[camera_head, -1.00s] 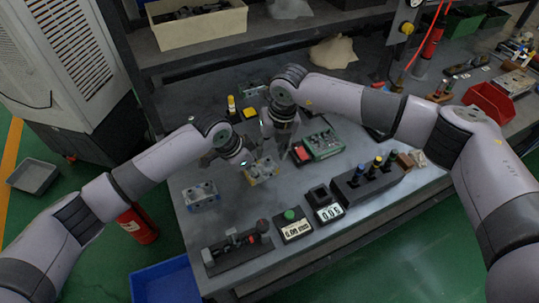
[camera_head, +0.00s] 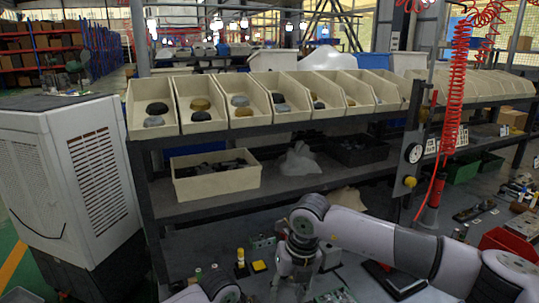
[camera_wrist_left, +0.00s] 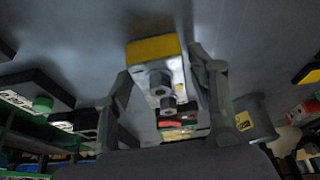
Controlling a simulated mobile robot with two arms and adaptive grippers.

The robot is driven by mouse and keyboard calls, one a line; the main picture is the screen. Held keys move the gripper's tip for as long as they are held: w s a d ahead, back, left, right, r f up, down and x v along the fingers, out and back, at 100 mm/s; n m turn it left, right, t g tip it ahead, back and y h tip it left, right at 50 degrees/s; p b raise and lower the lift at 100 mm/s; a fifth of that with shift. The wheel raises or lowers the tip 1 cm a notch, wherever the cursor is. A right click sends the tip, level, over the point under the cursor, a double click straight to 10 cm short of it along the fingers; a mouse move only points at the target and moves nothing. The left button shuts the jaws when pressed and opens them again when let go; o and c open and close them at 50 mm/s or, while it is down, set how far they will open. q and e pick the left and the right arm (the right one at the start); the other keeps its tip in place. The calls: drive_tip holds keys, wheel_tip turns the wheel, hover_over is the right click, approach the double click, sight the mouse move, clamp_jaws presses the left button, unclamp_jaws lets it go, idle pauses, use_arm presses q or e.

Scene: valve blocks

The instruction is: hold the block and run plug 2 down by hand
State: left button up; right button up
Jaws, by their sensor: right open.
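In the left wrist view the valve block (camera_wrist_left: 156,48), grey with a yellow face, sits between the two fingers of my left gripper (camera_wrist_left: 160,72).
A cream crate (camera_head: 216,184) is on the lower shelf.

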use_arm(q)
drive_tip(key=shift+o, duration=1.1)
